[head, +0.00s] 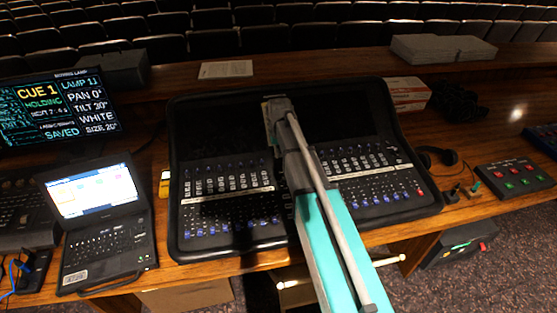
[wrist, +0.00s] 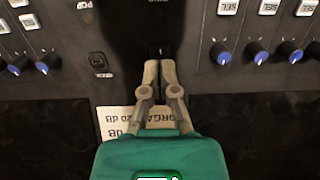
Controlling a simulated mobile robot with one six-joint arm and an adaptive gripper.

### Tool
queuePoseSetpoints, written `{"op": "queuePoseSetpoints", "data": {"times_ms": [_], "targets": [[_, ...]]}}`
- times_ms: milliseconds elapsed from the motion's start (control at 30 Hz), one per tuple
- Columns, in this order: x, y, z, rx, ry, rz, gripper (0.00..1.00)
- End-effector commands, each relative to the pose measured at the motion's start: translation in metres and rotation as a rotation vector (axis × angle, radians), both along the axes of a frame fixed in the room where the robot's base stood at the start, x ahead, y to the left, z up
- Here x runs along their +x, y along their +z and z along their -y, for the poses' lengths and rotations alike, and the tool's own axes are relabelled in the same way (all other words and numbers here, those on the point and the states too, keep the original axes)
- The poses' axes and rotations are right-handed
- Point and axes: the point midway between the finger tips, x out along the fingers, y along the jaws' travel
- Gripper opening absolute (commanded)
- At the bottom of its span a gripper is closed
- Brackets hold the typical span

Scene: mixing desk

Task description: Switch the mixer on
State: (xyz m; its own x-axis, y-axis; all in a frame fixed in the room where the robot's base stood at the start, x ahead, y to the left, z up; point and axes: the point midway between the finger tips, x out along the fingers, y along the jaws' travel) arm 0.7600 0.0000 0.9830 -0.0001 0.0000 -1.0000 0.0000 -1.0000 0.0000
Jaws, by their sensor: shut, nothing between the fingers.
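The mixer (head: 218,130) is a wide black console in the middle of the desk, with rows of knobs and buttons, and its upper panel is dark. My arm crosses its centre in the head view and hides part of it. My gripper (wrist: 159,66) is shut and empty in the wrist view. Its fingertips point at a small dark switch-like part (wrist: 158,50) on the black strip between two knob panels. I cannot tell whether they touch it. The fingertips cannot be made out in the head view.
A laptop (head: 95,200) and a lit cue monitor (head: 60,108) stand at the left. Headphones (head: 437,157) and a box with red and green buttons (head: 515,177) are at the right. A pale printed label (wrist: 115,120) lies beside the fingers. Theatre seats fill the background.

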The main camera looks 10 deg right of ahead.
Motion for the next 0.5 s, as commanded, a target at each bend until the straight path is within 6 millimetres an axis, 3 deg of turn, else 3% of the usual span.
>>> {"op": "queuePoseSetpoints", "data": {"times_ms": [500], "targets": [[0.0000,-0.0061,0.0000,0.000,0.000,0.000,0.00]]}}
